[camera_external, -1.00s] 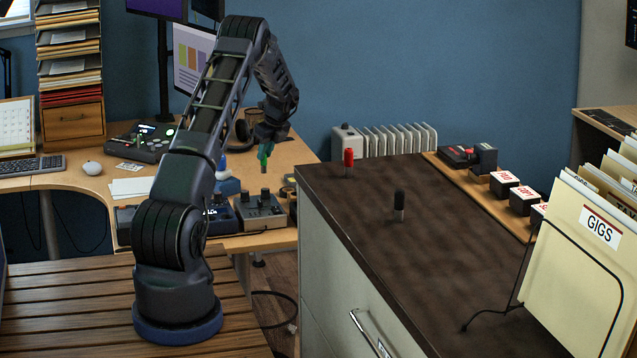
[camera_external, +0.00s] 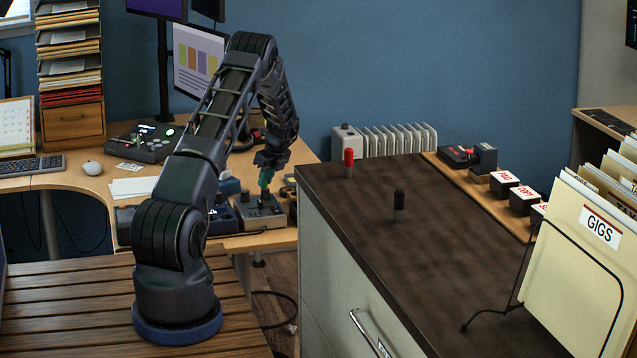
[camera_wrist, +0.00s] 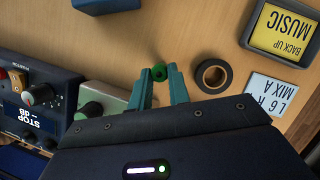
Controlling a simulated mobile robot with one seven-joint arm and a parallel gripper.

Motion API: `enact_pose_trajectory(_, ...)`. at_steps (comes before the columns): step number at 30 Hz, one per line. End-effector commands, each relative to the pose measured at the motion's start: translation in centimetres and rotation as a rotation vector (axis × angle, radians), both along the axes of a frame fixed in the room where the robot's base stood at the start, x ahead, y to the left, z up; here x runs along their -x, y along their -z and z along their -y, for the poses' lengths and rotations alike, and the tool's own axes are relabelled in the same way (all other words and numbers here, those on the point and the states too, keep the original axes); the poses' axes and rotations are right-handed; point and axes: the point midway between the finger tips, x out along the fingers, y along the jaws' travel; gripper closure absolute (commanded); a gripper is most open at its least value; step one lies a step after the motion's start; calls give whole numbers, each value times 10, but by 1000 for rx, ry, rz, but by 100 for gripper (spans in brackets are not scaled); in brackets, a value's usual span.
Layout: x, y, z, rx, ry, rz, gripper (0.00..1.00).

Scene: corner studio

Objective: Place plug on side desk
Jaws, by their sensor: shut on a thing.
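A green plug (camera_wrist: 159,72) shows end-on between the teal fingertips of my gripper (camera_wrist: 158,80) in the wrist view. The gripper is shut on it. In the external view my gripper (camera_external: 266,177) is low over the front right part of the wooden desk (camera_external: 80,182), by a grey pedal box (camera_external: 262,212). I cannot tell whether the plug touches the desk. A red plug (camera_external: 348,162) and a black plug (camera_external: 399,201) stand upright on the dark cabinet top (camera_external: 420,260), apart from my gripper.
Bare wood lies around the plug. A monitor (camera_external: 197,55) stands behind.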

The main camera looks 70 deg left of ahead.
Motion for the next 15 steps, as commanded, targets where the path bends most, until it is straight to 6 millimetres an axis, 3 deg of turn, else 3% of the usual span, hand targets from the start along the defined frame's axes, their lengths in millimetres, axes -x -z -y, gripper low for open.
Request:
enact_pose_trajectory(4,0,3,0,0,0,0,100)
enact_pose_trajectory(5,0,3,0,0,0,0,80)
enact_pose_trajectory(8,0,3,0,0,0,0,60)
enact_pose_trajectory(15,0,2,0,0,0,0,60)
